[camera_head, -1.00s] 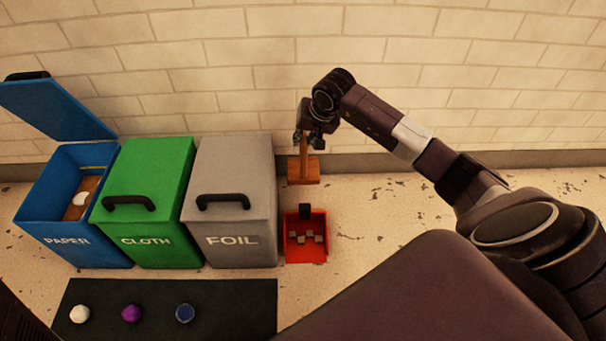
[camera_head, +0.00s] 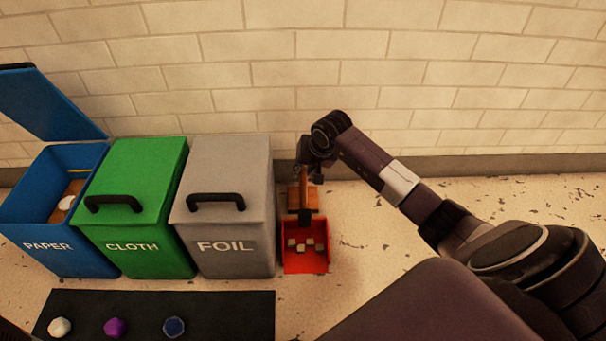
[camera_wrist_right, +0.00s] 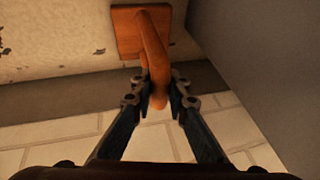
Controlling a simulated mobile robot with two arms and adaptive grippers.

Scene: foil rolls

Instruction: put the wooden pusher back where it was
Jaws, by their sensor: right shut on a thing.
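The wooden pusher (camera_head: 313,199) has an upright handle and a flat block at its lower end. My right gripper (camera_head: 309,172) is shut on the handle, with the block hanging below, close behind the red dustpan (camera_head: 305,262). In the right wrist view the fingers (camera_wrist_right: 160,95) close around the handle of the wooden pusher (camera_wrist_right: 128,30). I cannot tell whether the block touches the floor. The red dustpan holds several small grey cubes. My left gripper is not in view.
The grey FOIL bin (camera_head: 228,215) stands just left of the pusher, lid shut. The green CLOTH bin (camera_head: 140,220) is shut; the blue PAPER bin (camera_head: 50,235) is open. A black mat (camera_head: 225,310) holds three small lumps. The wall is close behind; floor to the right is clear.

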